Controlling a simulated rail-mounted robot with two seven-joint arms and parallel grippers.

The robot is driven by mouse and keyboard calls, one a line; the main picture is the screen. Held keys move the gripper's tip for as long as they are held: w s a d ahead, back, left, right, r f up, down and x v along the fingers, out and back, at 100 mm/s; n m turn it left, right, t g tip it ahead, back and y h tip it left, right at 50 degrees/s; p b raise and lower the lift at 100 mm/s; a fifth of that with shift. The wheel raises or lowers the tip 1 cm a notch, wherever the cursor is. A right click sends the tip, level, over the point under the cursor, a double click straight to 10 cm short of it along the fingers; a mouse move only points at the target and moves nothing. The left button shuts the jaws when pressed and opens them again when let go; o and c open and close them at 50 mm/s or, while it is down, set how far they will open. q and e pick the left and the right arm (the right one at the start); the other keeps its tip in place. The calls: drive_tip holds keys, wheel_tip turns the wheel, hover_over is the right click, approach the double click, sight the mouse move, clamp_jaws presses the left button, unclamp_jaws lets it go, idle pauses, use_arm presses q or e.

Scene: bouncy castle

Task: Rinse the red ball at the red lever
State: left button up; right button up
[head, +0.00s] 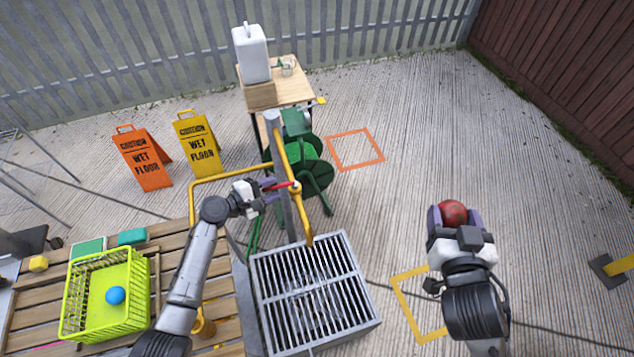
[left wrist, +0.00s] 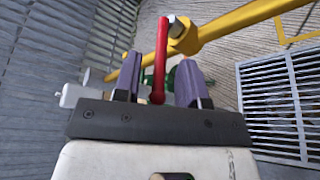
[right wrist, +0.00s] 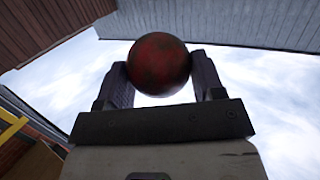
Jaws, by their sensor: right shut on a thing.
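The red ball (head: 453,213), with dark dirty patches, is held between the fingers of my right gripper (head: 455,217). The ball (right wrist: 159,64) also shows clamped between both fingers in the right wrist view. It is out to the right of the metal drain grate (head: 258,290). The red lever (head: 279,186) sits on a yellow pipe tap (head: 294,188) above the grate. My left gripper (head: 268,193) is at the lever. In the left wrist view the lever (left wrist: 161,62) stands between its open fingers (left wrist: 160,85), with gaps on both sides.
A lime basket (head: 150,290) with a blue ball (head: 115,295) stands on a slatted wooden table (head: 218,300) at left. Wet-floor signs (head: 143,158), a green hose reel (head: 305,160) and a small table (head: 290,88) with a white jug (head: 251,53) are behind. Floor on the right is mostly free.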

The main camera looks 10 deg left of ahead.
use_arm(q)
drive_tip(key=shift+w+d+f, duration=0.15)
drive_tip(key=shift+w+d, duration=0.25)
drive_tip(key=shift+d, duration=0.05)
clamp_jaws()
idle(0.3)
